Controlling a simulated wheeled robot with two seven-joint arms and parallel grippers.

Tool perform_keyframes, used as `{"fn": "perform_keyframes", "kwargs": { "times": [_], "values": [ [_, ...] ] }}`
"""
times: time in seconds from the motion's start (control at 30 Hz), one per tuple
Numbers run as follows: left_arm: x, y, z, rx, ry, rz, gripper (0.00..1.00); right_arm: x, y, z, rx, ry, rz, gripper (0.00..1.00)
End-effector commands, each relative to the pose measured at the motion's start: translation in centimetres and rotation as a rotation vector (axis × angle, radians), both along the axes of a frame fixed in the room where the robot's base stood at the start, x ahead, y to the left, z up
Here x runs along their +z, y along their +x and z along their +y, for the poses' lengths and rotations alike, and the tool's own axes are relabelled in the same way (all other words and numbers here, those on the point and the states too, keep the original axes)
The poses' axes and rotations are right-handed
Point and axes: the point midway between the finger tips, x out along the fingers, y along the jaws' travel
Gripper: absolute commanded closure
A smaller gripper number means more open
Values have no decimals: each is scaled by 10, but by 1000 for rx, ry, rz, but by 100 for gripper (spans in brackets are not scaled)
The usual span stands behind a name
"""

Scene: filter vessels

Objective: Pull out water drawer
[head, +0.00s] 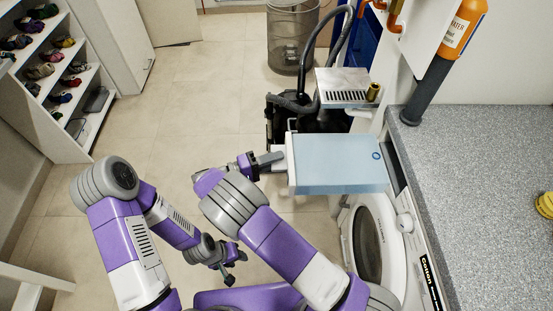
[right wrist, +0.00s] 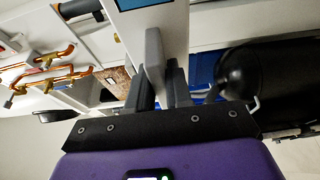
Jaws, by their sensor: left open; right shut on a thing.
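The water drawer (head: 337,165) is a light-blue box with a white front. It extends out to the left from the white machine, above its round door (head: 372,245). I cannot tell whether its right end is still inside the slot. My right gripper (head: 270,159) is shut on the drawer's grey handle at its left end. In the right wrist view the handle (right wrist: 155,62) stands between the fingers, in front of the white drawer front (right wrist: 172,22). My left gripper (head: 228,272) is open and empty, low over the floor, away from the drawer.
A grey worktop (head: 480,170) lies on the right. Behind the drawer are a grated tray (head: 343,87) with a brass fitting, a black vacuum cleaner with a hose, and a wire bin (head: 291,38). A shoe shelf stands at the far left. The tiled floor between is clear.

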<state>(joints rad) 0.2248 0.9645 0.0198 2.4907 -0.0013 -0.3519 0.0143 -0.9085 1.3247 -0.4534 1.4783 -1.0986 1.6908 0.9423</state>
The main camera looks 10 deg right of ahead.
Motion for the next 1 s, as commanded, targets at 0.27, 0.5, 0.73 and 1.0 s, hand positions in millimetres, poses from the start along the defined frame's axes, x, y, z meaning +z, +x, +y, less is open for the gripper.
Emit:
{"fn": "perform_keyframes", "kwargs": {
  "times": [0.27,0.5,0.73,1.0],
  "values": [
    [2,0,0,0,0,0,57,5,0,2,0,-5,-2,100],
    [6,0,0,0,0,0,57,17,1,11,0,-4,-3,100],
    [10,0,0,0,0,0,57,27,2,19,0,-3,-3,100],
    [14,0,0,0,0,0,57,39,3,30,1,-4,-3,100]
  ]
}}
